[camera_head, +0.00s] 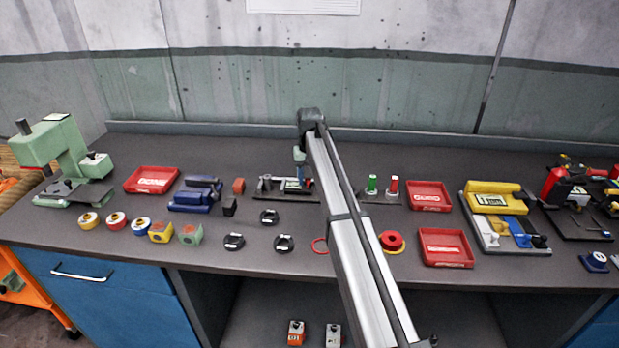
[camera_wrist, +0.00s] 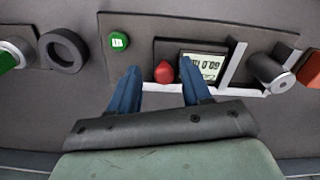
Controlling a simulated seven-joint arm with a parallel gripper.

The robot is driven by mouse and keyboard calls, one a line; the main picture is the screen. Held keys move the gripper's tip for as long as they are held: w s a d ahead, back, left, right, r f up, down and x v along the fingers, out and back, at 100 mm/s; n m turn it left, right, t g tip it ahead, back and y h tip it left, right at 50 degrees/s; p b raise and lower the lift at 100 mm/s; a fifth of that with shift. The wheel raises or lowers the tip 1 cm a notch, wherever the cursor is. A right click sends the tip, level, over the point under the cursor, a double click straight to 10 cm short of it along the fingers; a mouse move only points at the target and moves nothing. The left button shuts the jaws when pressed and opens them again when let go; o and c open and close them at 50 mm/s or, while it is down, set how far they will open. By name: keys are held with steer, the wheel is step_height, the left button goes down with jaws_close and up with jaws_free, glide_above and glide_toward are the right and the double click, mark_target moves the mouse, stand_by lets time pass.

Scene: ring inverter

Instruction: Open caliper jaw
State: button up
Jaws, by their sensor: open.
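The caliper (camera_head: 291,184) sits on a dark base on the bench, partly behind my arm in the head view. In the wrist view, the caliper's display (camera_wrist: 204,66) is lit with dark digits, beside a pale metal jaw (camera_wrist: 235,66). A red knob (camera_wrist: 164,73) stands to the left of the display, and a green button (camera_wrist: 118,41) is on the base. My gripper (camera_wrist: 160,66) is open above the caliper, its blue fingers on either side of the red knob. Whether they touch it cannot be told. My gripper is largely hidden in the head view.
A grey cylinder (camera_wrist: 269,72) stands right of the caliper jaw, and a dark ring (camera_wrist: 63,50) lies left in the wrist view. Green (camera_head: 372,184) and red (camera_head: 393,186) posts stand right of my arm. Red trays (camera_head: 151,180) and several rings lie around; the front edge is mostly clear.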

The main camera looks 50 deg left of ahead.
step_height(320, 180, up, 14)
steer(key=shift+f, duration=0.15)
stand_by(0.4)
stand_by(0.4)
